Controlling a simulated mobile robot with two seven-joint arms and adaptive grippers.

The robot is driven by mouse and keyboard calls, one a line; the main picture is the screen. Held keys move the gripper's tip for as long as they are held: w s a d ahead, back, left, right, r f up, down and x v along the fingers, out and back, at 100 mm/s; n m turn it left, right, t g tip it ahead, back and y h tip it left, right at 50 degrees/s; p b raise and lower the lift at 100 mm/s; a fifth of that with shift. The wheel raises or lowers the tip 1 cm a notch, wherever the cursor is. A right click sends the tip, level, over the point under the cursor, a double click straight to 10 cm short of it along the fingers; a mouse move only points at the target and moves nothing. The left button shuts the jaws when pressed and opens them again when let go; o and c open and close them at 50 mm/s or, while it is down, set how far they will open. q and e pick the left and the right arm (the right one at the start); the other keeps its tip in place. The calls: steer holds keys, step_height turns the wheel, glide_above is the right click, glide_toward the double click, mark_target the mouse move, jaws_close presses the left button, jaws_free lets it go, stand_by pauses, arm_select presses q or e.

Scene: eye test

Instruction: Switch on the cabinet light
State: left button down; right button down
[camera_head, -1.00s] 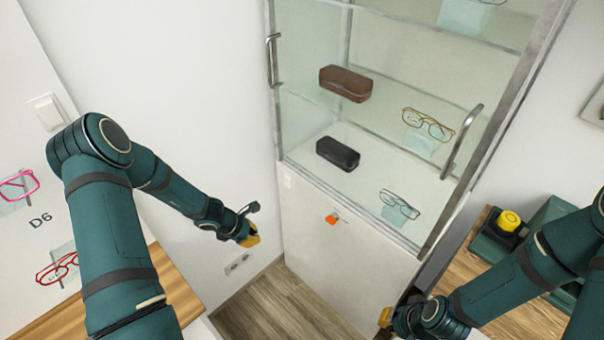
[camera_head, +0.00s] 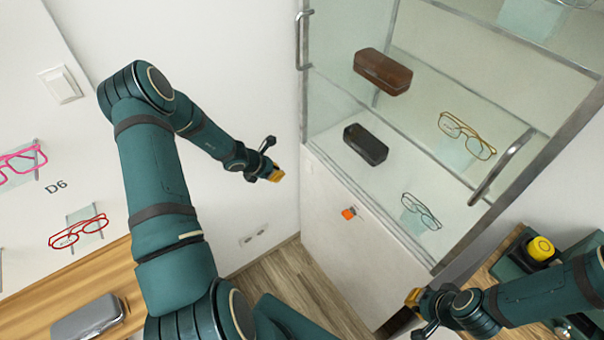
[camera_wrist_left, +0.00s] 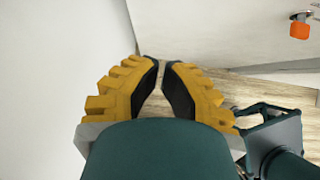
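The glass-fronted cabinet (camera_head: 345,240) stands right of centre in the head view. A small pale plate (camera_head: 308,165), perhaps a switch, sits at the upper left of its white lower part; its setting is too small to tell. A white wall switch (camera_head: 61,84) is on the left wall. My left gripper (camera_head: 277,174) is in the air left of the cabinet, apart from it. In the left wrist view its fingertips (camera_wrist_left: 160,64) are almost together with nothing between them. My right gripper (camera_head: 412,298) is low by the cabinet's lower right side; its fingers are partly hidden.
An orange tag (camera_head: 348,213) hangs on the cabinet front. Metal handles (camera_head: 502,166) stick out from the glass doors. A yellow button (camera_head: 541,248) is at right. A grey case (camera_head: 88,318) lies on the wooden counter (camera_head: 30,325). A wall socket (camera_head: 253,236) is low behind.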

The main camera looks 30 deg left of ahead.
mark_target(309, 166)
arm_select(q)
steer(key=w+d+r+x, duration=0.1)
steer(key=w+x, duration=0.1)
steer(key=x, duration=1)
steer(key=shift+w+r, duration=0.2)
steer(key=shift+d, duration=0.1)
